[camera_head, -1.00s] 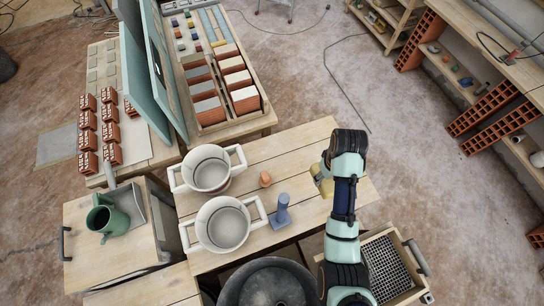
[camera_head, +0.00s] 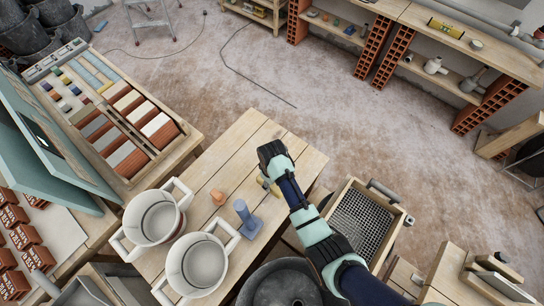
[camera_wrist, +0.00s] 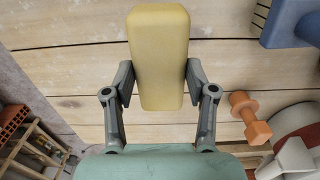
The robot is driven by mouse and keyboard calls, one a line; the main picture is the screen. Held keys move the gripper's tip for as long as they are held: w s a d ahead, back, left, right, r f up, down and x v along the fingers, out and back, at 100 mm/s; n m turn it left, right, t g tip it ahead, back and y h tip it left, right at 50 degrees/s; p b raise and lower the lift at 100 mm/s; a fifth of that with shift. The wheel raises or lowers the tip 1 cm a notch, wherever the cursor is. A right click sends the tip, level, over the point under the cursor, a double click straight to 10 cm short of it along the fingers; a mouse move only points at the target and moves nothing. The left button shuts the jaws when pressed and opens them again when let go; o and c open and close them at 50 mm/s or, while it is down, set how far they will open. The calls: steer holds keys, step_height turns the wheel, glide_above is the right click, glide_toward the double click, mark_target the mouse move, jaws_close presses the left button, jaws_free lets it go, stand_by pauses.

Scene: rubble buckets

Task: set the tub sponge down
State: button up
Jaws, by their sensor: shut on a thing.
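The tub sponge is a plain yellow block with rounded edges (camera_wrist: 158,55). In the wrist view it stands lengthwise between the two grey fingers of my gripper (camera_wrist: 160,82), which press on its sides. In the head view my gripper (camera_head: 268,182) is over the right part of the wooden table (camera_head: 248,140), with only a little yellow of the sponge showing beside it. The arm hides most of the sponge there. I cannot tell whether the sponge touches the planks or hangs just above them.
An orange peg-like piece (camera_head: 217,197) and a blue handled tool (camera_head: 246,220) stand left of my gripper; both also show at right in the wrist view. Two white two-handled buckets (camera_head: 158,217) stand farther left. A grated drawer (camera_head: 345,190) is to the right. The table's far end is bare.

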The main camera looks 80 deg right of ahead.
steer(key=shift+f+b, duration=0.5)
steer(key=shift+f, duration=1.7)
steer(key=shift+f, duration=0.2)
steer(key=o, duration=1)
steer(key=shift+o, duration=0.2)
step_height(320, 180, up, 12)
steer(key=shift+r+p, duration=0.2)
steer(key=shift+p, duration=1.05)
